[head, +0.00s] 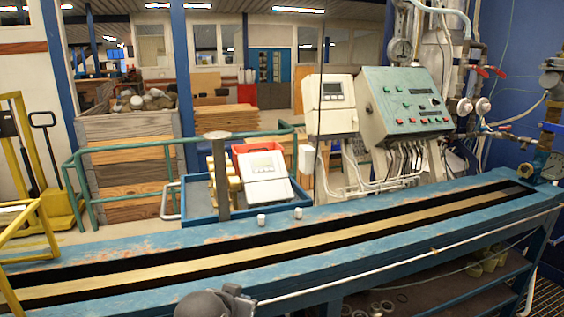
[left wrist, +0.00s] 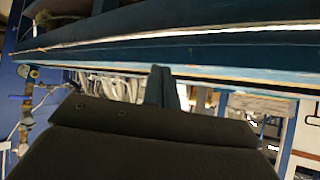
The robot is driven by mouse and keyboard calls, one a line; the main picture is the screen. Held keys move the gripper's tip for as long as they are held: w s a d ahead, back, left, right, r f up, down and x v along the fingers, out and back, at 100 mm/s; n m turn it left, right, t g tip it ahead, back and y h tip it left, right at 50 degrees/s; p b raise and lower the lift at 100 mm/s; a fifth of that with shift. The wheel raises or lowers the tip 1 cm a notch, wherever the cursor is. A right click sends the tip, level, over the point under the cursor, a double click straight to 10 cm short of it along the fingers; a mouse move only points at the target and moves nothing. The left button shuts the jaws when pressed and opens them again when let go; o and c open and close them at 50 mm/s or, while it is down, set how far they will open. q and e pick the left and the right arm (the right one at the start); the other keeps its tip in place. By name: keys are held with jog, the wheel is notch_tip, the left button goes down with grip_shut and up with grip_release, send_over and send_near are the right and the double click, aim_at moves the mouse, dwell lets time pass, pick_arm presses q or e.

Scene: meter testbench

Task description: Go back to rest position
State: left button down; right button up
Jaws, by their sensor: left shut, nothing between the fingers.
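My left gripper shows in the left wrist view as a wide dark body across the lower half, with narrow fingers (left wrist: 163,88) standing up from its middle. The fingers are together with nothing between them. In the head view a dark rounded part of my own arm shows at the bottom edge, in front of the bench; the fingertips cannot be made out there. My right gripper is in neither view. The long blue testbench (head: 395,216) crosses the head view, and its blue edge (left wrist: 200,50) runs across the top of the left wrist view.
Two small white pieces (head: 280,216) sit on the bench's far edge. Behind it are a blue tray (head: 203,207) with a white meter (head: 264,176), a green control panel (head: 405,105) and a green rail (head: 88,190). A yellow frame (head: 25,225) stands left. The bench's slotted top looks clear.

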pick_arm(q)
jog(key=s+a+f+n+g+y+p, duration=0.1)
jog(key=s+a+f+g, duration=0.3)
jog(key=s+f, duration=1)
jog(key=s+f+g+p, duration=0.1)
jog(key=s+f+g, duration=0.2)
jog(key=s+f, duration=0.9)
jog(key=s, duration=0.4)
jog(key=shift+a+f+g, duration=0.35)
jog(key=shift+g, duration=0.05)
jog(key=shift+d, duration=0.1)
